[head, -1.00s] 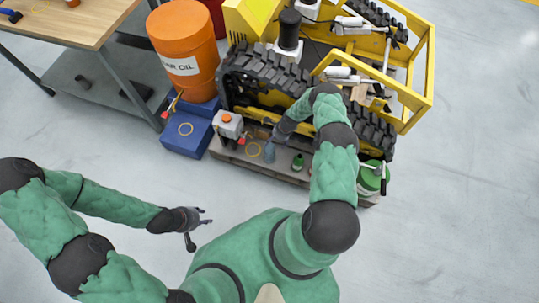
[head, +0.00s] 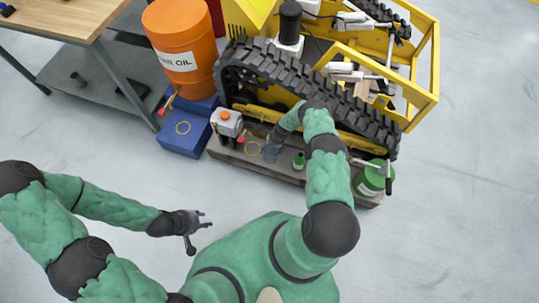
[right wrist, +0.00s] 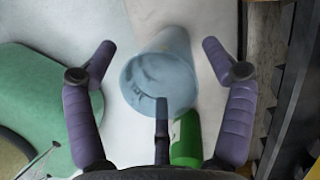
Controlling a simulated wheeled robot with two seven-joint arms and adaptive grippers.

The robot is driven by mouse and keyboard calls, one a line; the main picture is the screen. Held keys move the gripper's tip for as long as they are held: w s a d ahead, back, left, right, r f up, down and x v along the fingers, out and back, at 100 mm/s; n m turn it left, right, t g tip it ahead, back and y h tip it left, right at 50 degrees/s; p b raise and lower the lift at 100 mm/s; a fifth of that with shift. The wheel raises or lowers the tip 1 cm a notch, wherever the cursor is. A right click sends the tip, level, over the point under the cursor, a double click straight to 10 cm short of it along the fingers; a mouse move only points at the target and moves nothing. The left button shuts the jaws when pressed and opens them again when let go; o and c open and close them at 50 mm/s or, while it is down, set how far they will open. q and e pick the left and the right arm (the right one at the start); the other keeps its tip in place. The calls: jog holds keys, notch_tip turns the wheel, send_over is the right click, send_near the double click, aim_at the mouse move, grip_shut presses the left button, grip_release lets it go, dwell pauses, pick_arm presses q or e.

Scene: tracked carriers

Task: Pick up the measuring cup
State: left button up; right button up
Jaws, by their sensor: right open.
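The measuring cup (right wrist: 160,75) is a pale blue, translucent cup in the right wrist view, its round mouth turned toward the camera. My right gripper (right wrist: 164,60) is open, with its purple-grey fingers on either side of the cup and visible gaps to both sides. In the head view my right gripper (head: 270,150) is low over the grey platform (head: 290,173), and it largely hides the cup there. My left gripper (head: 200,228) is off to the left over bare floor, its fingers apart and empty.
A green bottle (right wrist: 186,140) stands close beside the cup; it also shows in the head view (head: 299,160). A black track (head: 300,85) of the yellow machine rises behind.

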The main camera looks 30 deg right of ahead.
jog(key=shift+c, duration=0.3)
jog(key=shift+f, duration=0.1)
jog(key=c, duration=1.3)
